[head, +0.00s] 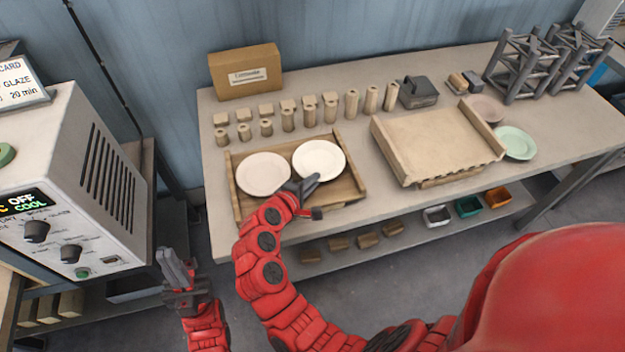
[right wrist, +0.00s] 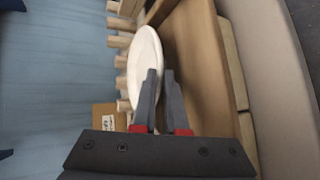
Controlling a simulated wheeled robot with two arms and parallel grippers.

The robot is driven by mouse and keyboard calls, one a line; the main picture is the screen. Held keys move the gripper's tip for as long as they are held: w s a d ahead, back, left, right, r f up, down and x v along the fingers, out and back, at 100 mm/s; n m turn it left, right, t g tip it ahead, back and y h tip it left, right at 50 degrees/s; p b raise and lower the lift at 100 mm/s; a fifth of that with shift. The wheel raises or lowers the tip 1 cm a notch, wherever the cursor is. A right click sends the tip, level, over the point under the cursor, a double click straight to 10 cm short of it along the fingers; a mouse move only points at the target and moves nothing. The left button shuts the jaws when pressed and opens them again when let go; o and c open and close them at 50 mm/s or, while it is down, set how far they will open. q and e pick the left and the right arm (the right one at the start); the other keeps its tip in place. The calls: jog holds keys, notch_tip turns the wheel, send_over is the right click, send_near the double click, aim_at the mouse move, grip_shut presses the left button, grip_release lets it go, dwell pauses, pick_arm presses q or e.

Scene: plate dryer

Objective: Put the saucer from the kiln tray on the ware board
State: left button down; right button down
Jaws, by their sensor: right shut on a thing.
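My right gripper (head: 303,187) is shut on the near rim of a white saucer (head: 319,160) at the right side of a shallow wooden tray (head: 349,190). In the right wrist view the fingers (right wrist: 160,92) are at the rim of this saucer (right wrist: 146,62), seen at a steep slant. I cannot tell whether it is clear of the tray floor. A second, cream saucer (head: 263,174) lies in the same tray, to its left. A beige board with raised side rails (head: 432,140) stands to the right, its top bare. My left gripper (head: 176,267) is away from the table, beside the control box; its jaw gap is unclear.
Several clay cylinders and blocks (head: 288,119) stand behind the tray, with a cardboard box (head: 245,72) at the back. A pink plate (head: 486,108) and a green plate (head: 515,142) lie right of the board. Grey lattice stands (head: 522,65) are at the far right.

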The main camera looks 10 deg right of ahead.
jog(key=c, duration=1.2)
grip_release()
jog(key=shift+c, duration=0.2)
jog(key=b+v, duration=0.1)
jog(key=v, duration=1.1)
jog(key=shift+w, duration=0.15)
